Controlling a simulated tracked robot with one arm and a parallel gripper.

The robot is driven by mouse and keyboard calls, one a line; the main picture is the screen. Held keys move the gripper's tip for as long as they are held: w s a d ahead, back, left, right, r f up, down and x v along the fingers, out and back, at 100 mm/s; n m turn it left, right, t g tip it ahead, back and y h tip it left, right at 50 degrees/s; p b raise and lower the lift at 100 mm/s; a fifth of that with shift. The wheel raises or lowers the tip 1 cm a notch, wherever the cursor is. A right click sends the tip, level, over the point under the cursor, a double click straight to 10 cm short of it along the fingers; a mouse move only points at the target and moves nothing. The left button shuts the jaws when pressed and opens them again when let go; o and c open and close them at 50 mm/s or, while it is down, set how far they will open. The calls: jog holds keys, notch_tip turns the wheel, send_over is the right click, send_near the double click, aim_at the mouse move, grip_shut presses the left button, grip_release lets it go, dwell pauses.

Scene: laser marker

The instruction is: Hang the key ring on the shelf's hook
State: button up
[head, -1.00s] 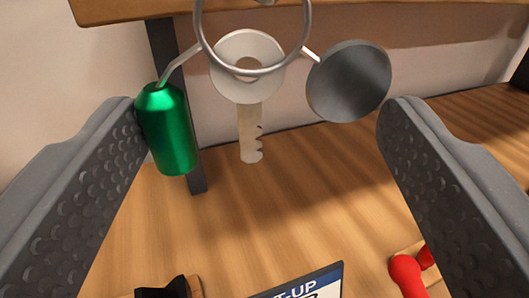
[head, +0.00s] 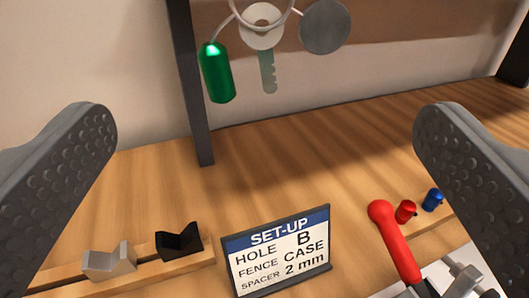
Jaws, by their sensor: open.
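The key ring (head: 287,27) hangs in the air at the top of the head view, its upper part cut off by the frame edge. On it are a silver key (head: 267,72), a green cylinder tag (head: 217,74) and a grey disc tag (head: 325,27). My gripper (head: 265,140) is open, with its two fingers wide apart and nothing between them. The key ring is beyond and above the fingertips, apart from them. The shelf's hook is out of view, so what bears the ring cannot be seen.
A dark post (head: 190,90) stands left of the key ring. A set-up card (head: 278,252) stands on the wooden bench. Black (head: 179,243) and grey (head: 108,262) blocks sit on a wooden strip at left. A red-handled lever (head: 396,245) is at right, near red and blue knobs (head: 432,199).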

jog(key=s+b, duration=0.7)
jog(key=b, duration=0.3)
jog(key=shift+s+a, duration=0.2)
jog(key=s+r+g, duration=0.1)
jog(key=s+r, duration=0.3)
jog(key=r, duration=0.6)
jog(key=s+r+p, duration=0.1)
jog(key=s+r, duration=0.3)
jog(key=r, duration=0.6)
jog(key=s+r+g+y, duration=0.1)
jog(key=s+r, duration=0.3)
jog(key=r, duration=0.7)
jog(key=shift+s+d+n+g, duration=0.2)
jog(key=shift+d+n+g, duration=0.1)
jog(key=shift+d, duration=0.05)
jog(key=shift+f, duration=0.1)
